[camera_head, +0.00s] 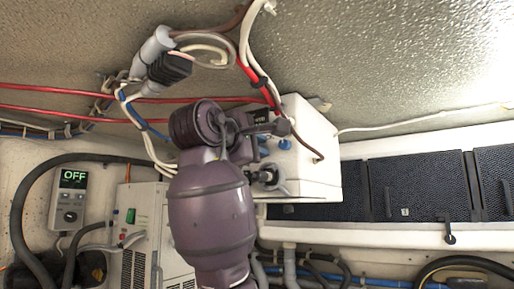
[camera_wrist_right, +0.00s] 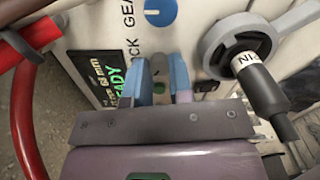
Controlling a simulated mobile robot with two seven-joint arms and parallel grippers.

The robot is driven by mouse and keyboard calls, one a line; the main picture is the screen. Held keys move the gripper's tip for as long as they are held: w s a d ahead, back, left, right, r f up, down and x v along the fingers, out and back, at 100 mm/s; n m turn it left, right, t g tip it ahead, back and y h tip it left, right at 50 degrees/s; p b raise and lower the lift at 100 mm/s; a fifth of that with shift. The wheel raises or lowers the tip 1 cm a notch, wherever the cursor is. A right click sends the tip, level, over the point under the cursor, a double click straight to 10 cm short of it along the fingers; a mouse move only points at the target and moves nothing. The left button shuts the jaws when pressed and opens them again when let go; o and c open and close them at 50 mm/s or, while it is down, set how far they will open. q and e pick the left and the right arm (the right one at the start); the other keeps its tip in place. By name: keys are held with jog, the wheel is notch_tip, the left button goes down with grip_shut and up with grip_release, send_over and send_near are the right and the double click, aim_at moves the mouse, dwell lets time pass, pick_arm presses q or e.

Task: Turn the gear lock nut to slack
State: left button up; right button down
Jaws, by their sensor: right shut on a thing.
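My right gripper (camera_wrist_right: 158,88) shows in the right wrist view with its two blue fingers shut on a small dark grey part, the gear lock nut (camera_wrist_right: 159,68). The fingers cover most of the nut, so its angle cannot be read. It sits on a white box face beside the printed words "CK GEAR", partly cut off. In the head view, my right gripper (camera_head: 262,146) is at the left side of the white box (camera_head: 318,150), largely hidden by my own wrist. My left gripper is not in view.
A blue round knob (camera_wrist_right: 160,11) is just above the fingers. A small display (camera_wrist_right: 103,75) with green text reading "READY" is to their left. A grey round mount with a black-handled lever (camera_wrist_right: 262,88) is close on the right. Red cables (camera_wrist_right: 28,110) run along the left.

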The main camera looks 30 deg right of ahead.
jog(key=shift+f+n, duration=0.15)
jog(key=shift+n, duration=3.95)
jog(key=c, duration=1)
grip_release()
jog(key=b+v, duration=0.2)
jog(key=v, duration=0.8)
jog(key=shift+s+a, duration=0.2)
jog(key=shift+a, duration=0.15)
